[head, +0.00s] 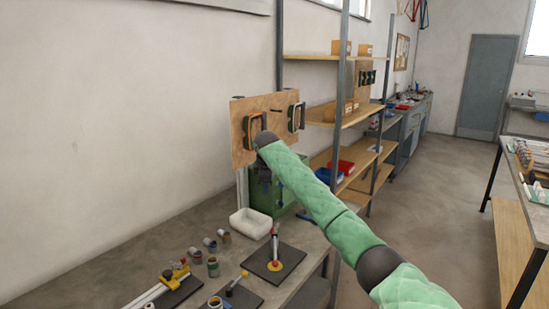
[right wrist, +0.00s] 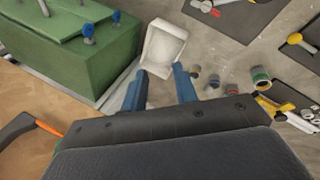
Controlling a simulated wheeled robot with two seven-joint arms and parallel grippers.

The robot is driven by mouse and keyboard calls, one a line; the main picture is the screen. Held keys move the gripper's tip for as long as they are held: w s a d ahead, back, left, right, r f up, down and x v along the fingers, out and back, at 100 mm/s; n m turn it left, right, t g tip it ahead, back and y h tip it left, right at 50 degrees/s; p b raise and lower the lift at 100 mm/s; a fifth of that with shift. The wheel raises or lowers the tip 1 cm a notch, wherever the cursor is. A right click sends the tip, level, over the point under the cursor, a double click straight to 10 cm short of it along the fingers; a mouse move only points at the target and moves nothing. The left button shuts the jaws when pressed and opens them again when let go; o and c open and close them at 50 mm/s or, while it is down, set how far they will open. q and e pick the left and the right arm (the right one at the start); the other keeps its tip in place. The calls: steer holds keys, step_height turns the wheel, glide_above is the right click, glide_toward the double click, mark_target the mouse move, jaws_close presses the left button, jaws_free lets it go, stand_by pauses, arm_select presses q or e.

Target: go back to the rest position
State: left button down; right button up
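My right arm reaches in from the lower right of the head view, and its gripper (head: 265,184) hangs in front of the green box, below the wooden board. In the right wrist view my right gripper (right wrist: 161,82) has its two blue fingers apart with nothing between them. Beyond the fingertips is a white tray (right wrist: 163,45), which looks empty; it also stands on the bench in the head view (head: 250,224). My left gripper is in neither view.
A green box (right wrist: 75,55) stands beside the tray. Several jars (head: 212,266), a dark pad (head: 290,262) and tools lie on the bench. Shelves (head: 330,115) stand behind; the floor (head: 430,180) right is clear.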

steer(key=s+a+r+m+t+y, duration=0.25)
steer(key=r+m+t, duration=0.35)
steer(key=r, duration=0.4)
steer(key=s+d+f+m+g+h, duration=0.1)
steer(key=s+d+f+m, duration=0.2)
steer(key=s+d+f, duration=0.6)
steer(key=s+d+f+m, duration=0.25)
steer(key=s+f, duration=0.85)
steer(key=f, duration=0.6)
steer(key=s+d+f+m+g+h, duration=0.1)
steer(key=s+d+f+m, duration=0.35)
steer(key=s+f, duration=0.75)
steer(key=s+d+f+g, duration=0.2)
steer(key=s+f+g, duration=0.1)
steer(key=s+f, duration=1.1)
steer(key=s+d+f+g, duration=0.3)
steer(key=s+f, duration=1.2)
steer(key=s, duration=0.8)
steer(key=shift+s+d+n+g, duration=0.3)
steer(key=shift+s+g, duration=0.1)
